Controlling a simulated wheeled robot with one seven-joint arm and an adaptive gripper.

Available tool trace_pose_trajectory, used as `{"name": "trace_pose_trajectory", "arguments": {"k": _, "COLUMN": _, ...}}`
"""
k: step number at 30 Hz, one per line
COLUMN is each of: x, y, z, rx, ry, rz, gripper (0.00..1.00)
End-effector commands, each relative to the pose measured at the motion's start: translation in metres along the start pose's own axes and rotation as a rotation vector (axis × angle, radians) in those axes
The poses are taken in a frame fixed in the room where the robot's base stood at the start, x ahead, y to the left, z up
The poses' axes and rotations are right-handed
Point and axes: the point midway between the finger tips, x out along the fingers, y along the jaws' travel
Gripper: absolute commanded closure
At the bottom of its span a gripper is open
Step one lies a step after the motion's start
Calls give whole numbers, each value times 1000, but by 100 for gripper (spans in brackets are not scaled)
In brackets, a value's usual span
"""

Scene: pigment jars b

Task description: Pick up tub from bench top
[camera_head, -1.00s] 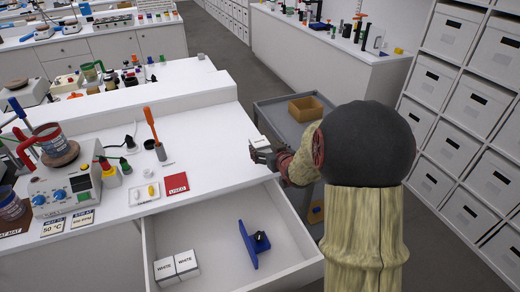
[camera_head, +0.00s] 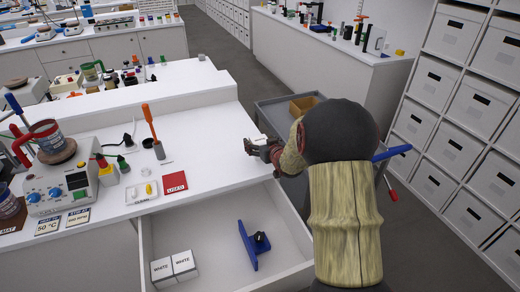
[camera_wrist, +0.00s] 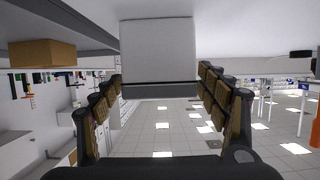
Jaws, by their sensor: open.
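A small white box-like thing, which I take to be the tub (camera_head: 261,138), is at the right edge of the white bench top (camera_head: 205,130). It is mostly hidden by my gripper (camera_head: 252,147) in the head view. In the wrist view the white block, likely the tub (camera_wrist: 157,45), stands between the fingertips with a dark band along its lower picture edge. My gripper (camera_wrist: 161,78) is open there, with one finger row on each side and a gap to each. I cannot tell how far ahead of the fingertips the block is.
An open drawer (camera_head: 205,250) below the bench holds two boxes marked WHITE (camera_head: 174,267) and a blue stand (camera_head: 247,244). A grey cart (camera_head: 272,115) with a tan box (camera_head: 303,105) stands beyond the bench end. A red card (camera_head: 174,182) lies left of my gripper.

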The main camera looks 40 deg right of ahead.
Motion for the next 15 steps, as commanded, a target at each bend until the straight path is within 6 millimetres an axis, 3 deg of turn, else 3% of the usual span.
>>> {"name": "trace_pose_trajectory", "arguments": {"k": 3, "x": 0, "y": 0, "z": 0, "rx": 0, "ry": 0, "rz": 0, "gripper": 27}}
{"name": "trace_pose_trajectory", "arguments": {"k": 15, "x": 0, "y": 0, "z": 0, "rx": 0, "ry": 0, "rz": 0, "gripper": 50}}
